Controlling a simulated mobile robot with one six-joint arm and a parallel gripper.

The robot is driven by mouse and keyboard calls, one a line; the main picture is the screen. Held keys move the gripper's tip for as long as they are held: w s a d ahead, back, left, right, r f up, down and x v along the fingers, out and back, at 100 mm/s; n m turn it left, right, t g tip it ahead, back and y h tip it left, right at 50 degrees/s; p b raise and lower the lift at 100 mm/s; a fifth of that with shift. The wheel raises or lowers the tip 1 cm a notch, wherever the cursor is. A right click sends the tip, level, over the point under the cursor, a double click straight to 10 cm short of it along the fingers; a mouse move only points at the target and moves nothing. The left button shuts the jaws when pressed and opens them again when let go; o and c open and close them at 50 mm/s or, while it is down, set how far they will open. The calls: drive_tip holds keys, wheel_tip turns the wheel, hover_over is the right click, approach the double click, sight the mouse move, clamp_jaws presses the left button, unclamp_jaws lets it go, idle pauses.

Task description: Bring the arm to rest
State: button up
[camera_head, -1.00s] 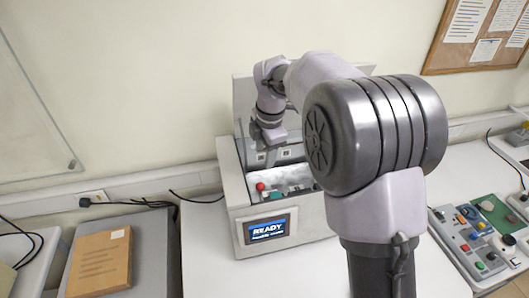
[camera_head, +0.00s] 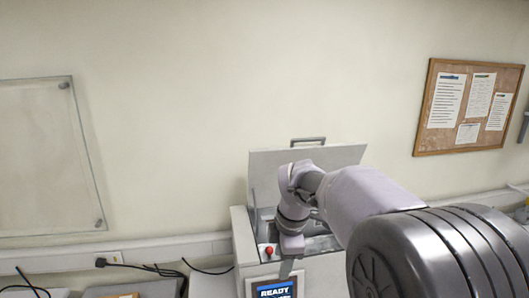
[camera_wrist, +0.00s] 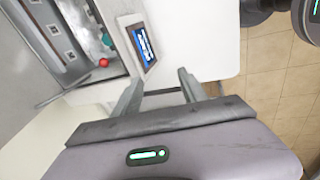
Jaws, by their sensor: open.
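My gripper (camera_wrist: 160,84) is open in the wrist view, with its two fingers apart and nothing between them. In the head view, my gripper (camera_head: 286,268) hangs at the front of the grey testing machine, just above its "READY" screen (camera_head: 274,290). My arm reaches in from the lower right. The machine's lid (camera_head: 340,158) stands open behind my wrist. The wrist view shows the screen (camera_wrist: 145,44) close beyond the fingers, and the machine's open inside at the upper left.
A red knob (camera_head: 269,251) sits at the machine's left front; it also shows in the wrist view (camera_wrist: 103,62). A glass panel (camera_head: 45,155) and a cork board (camera_head: 468,105) hang on the wall. Cables (camera_head: 150,267) lie left of the machine. Tiled floor (camera_wrist: 280,75) shows beyond the table edge.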

drive_tip(key=s+d+f+m+t+b, duration=0.1)
drive_tip(key=s+d+f+m+b, duration=0.1)
drive_tip(key=s+f+m+b, duration=0.9)
drive_tip(key=s+d+f+m+t+y+b, duration=0.1)
drive_tip(key=s+d+f+m+t+b, duration=0.1)
drive_tip(key=s+f+m+b, duration=1)
drive_tip(key=s+d+f+b, duration=0.1)
drive_tip(key=s+b, duration=0.2)
drive_tip(key=s, duration=0.1)
drive_tip(key=shift+d+f+m+b, duration=0.25)
drive_tip(key=shift+d+m+b, duration=0.05)
drive_tip(key=shift+d+b, duration=0.05)
